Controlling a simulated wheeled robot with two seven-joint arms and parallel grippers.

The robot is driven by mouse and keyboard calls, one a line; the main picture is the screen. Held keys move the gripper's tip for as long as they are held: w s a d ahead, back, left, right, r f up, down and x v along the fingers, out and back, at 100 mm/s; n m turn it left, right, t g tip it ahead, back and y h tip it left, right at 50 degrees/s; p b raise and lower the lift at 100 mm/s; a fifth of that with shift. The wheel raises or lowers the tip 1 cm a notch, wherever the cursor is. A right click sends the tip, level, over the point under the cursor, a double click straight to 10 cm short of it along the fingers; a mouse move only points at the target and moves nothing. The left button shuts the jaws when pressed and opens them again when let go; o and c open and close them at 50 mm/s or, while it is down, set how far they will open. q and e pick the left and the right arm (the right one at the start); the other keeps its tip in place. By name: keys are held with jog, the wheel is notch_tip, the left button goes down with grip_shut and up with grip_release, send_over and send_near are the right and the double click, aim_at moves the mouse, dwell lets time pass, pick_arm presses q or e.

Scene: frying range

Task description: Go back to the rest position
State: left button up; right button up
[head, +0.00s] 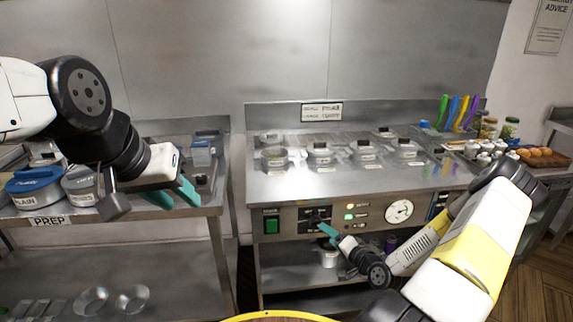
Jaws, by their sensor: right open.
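My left gripper (182,201) has teal fingers that point down and to the right, in front of the prep shelf's right end. Its fingers look spread, with nothing visible between them. My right gripper (326,234) has teal fingers near the front control panel (290,220) of the frying range, just below the black switch (316,215). It is open, and I see nothing held in it. I cannot tell whether it touches the panel.
The range top (340,183) holds several lidded pots. Green lights and a round gauge (399,211) sit on the panel. A blue-lidded tub (35,185) stands on the prep shelf, close to my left arm. A wooden tray (553,159) of eggs is at the right.

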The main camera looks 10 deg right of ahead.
jog(key=s+r+n+g+h, duration=0.2)
jog(key=r+n+g+h, duration=0.15)
jog(key=r, duration=0.85)
jog(key=s+r+n+g+h, duration=0.2)
jog(key=s+r+n+g, duration=0.15)
jog(key=r, duration=0.75)
jog(key=s+a+r+y, duration=0.1)
jog(key=s+a+r, duration=0.3)
jog(key=s, duration=0.6)
jog(key=s+a+r+n+g+y, duration=0.1)
jog(key=s+a+r, duration=0.3)
jog(key=s+r, duration=0.5)
jog(key=shift+s+r, duration=0.25)
jog(key=shift+s, duration=0.55)
